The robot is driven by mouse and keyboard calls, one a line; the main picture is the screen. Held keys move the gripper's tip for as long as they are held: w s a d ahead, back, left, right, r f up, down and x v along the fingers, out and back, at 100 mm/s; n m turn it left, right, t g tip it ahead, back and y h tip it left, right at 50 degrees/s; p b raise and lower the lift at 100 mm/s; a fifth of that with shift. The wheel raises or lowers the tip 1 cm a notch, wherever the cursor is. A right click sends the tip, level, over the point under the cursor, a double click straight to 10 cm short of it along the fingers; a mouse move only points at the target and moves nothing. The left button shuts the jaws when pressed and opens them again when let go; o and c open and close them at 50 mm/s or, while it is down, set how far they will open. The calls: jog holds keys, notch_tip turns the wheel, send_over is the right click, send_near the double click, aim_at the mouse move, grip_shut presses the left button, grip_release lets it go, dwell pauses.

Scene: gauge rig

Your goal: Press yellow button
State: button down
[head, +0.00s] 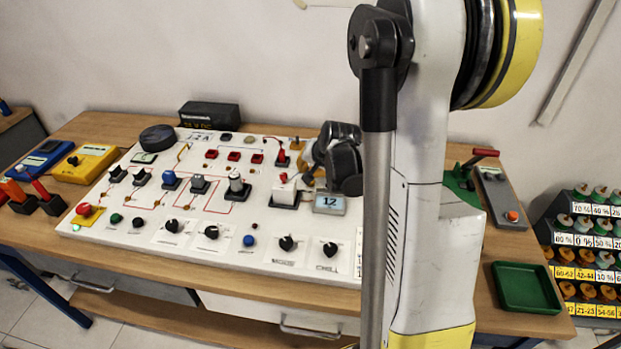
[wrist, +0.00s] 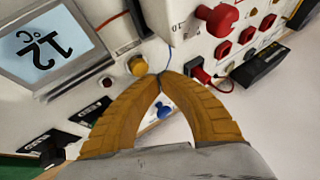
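The yellow button (wrist: 137,66) is a small round cap in the wrist view, between the display and a white box. I cannot make it out in the head view, where my gripper and arm cover part of that area. My gripper (wrist: 161,76) has two ribbed orange-brown fingers whose tips meet, with nothing seen between them. In the wrist view the tips appear just right of and slightly below the button; whether they touch it is unclear. In the head view my gripper (head: 316,174) is over the right part of the white panel (head: 205,228).
The display (head: 330,204) reads 12. The white box (head: 286,193) with a red knob stands close to my gripper, with red sockets (wrist: 222,50) and a blue wire nearby. Black knobs (head: 286,243) line the panel's front. A green tray (head: 526,287) is at right.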

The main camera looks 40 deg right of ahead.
jog(key=shift+r, duration=0.1)
notch_tip(320, 180, up, 5)
jog(key=p, duration=0.3)
jog(key=shift+p, duration=0.4)
dwell(0.7)
jog(key=a+r, duration=0.1)
jog(key=a, duration=0.1)
jog(key=s+a+r+n, duration=0.1)
jog(key=a, duration=0.1)
jog(key=a+r+n, duration=0.1)
jog(key=a+r, duration=0.1)
jog(key=shift+s+a, duration=0.2)
jog(key=shift+s, duration=0.05)
jog(key=s+a+r+n, duration=0.3)
jog(key=s+a+n, duration=0.1)
jog(key=s+a, duration=0.4)
jog(key=s+a+r+n+y, duration=0.1)
jog(key=s+a+r+n, duration=0.2)
jog(key=s+a, duration=0.6)
jog(key=a+n+b, duration=0.1)
jog(key=a+n, duration=0.1)
jog(key=shift+s+a+r+y, duration=0.2)
jog(key=shift+s+a+y, duration=0.1)
